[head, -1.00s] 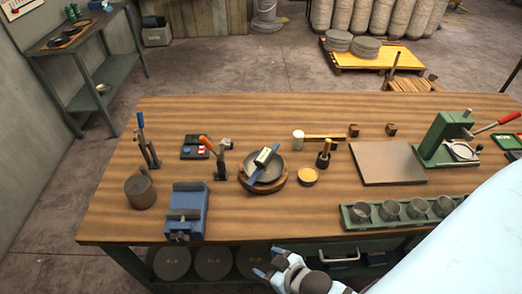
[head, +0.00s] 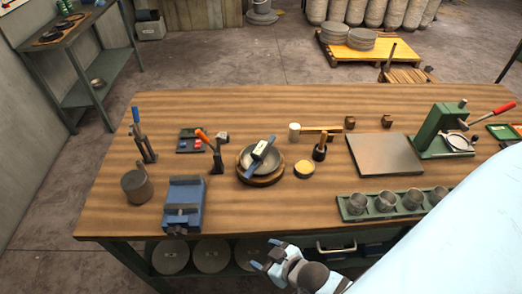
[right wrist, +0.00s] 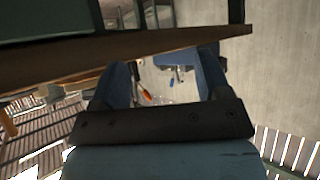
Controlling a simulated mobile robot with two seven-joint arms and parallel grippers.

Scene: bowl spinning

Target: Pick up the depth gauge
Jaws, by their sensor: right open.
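The depth gauge (head: 260,150), a blue bar with a pale box on it, lies tilted across the top of a dark grey bowl (head: 246,163). The bowl rests on a round wooden base (head: 262,182) near the middle of the workbench (head: 330,218). My right gripper (head: 264,254) is open in front of the bench's front edge, well apart from the gauge. In the right wrist view its two blue fingers (right wrist: 163,72) stand wide apart with nothing between them. My left gripper is out of view.
Left of the bowl are an orange-handled clamp (head: 214,150) and a blue vise (head: 185,204). Right of it are a small yellow-topped tin (head: 304,169), a mallet (head: 296,131) and a rack of metal cups (head: 386,201). The bench front between vise and rack is clear.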

